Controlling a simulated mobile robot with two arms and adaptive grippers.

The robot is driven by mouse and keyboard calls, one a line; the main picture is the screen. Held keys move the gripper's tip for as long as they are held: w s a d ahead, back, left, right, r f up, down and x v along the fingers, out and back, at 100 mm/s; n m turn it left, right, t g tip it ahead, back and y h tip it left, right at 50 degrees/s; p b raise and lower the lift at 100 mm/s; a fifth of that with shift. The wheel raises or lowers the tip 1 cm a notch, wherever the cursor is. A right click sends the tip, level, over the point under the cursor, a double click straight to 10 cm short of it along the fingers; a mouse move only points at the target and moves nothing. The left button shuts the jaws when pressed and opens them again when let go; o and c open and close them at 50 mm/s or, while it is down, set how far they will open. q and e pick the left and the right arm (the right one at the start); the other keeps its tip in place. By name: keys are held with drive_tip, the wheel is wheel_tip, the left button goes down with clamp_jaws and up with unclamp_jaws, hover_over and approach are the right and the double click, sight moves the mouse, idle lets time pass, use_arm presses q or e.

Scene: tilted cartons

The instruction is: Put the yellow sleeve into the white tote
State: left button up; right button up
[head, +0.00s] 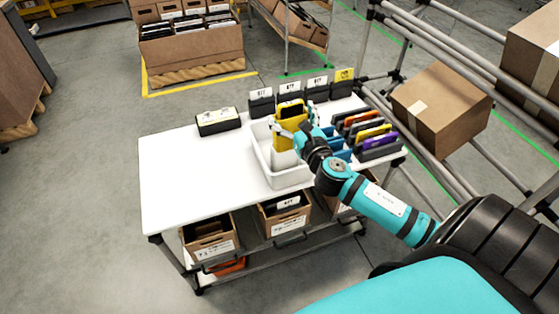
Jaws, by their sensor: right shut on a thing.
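A yellow sleeve (284,143) with a dark item at its top stands upright over the white tote (287,180) on the white table. My right gripper (297,133) is shut on the yellow sleeve. The sleeve's lower part is over or inside the tote's opening; I cannot tell whether it touches the floor of the tote. My right arm comes in from the lower right and hides the tote's right side. My left gripper is not in view.
A rack (381,152) of orange, yellow and purple sleeves stands right of the tote. Labelled black bins (262,105) line the table's back edge, and a black box (218,122) sits left of them. The table's left side (195,175) is clear. A tilted carton (440,108) rests on rails at right.

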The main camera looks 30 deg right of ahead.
drive_tip(key=shift+w+d+r, duration=0.25)
drive_tip(key=shift+w+d, duration=0.1)
drive_tip(key=shift+d, duration=0.25)
drive_tip(key=shift+w+d+f+h, duration=0.1)
drive_tip(key=shift+d+f+h, duration=0.1)
drive_tip(key=shift+h, duration=0.1)
drive_tip(key=shift+f+b, duration=4.4)
drive_tip(key=shift+f, duration=4.25)
drive_tip(key=shift+f, duration=0.1)
drive_tip(key=o, duration=1.4)
drive_tip(key=shift+c, duration=0.2)
